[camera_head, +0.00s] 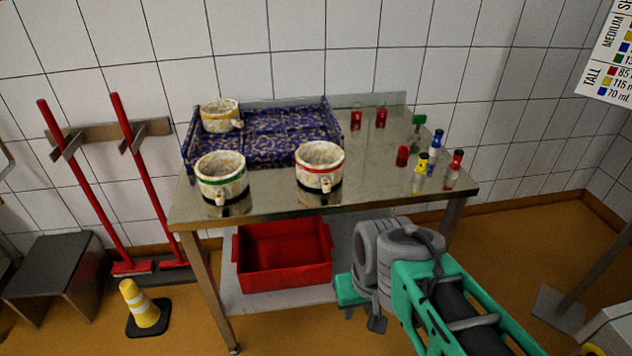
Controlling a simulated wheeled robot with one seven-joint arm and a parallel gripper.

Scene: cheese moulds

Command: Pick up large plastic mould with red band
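The mould with the red band (320,168) is a cream, mottled, round pot with a handle facing the front. My gripper (362,317) is low in front of the table, below the tabletop and apart from the mould. Its fingers are small and partly hidden by my arm, so I cannot tell whether it is open or shut.
A green-banded mould (221,179) stands to the left; a yellow-banded one (220,116) is on the blue patterned tray (290,150). Small red items (402,155) and several bottles (422,163) stand at right. A red crate (283,262) is on the lower shelf.

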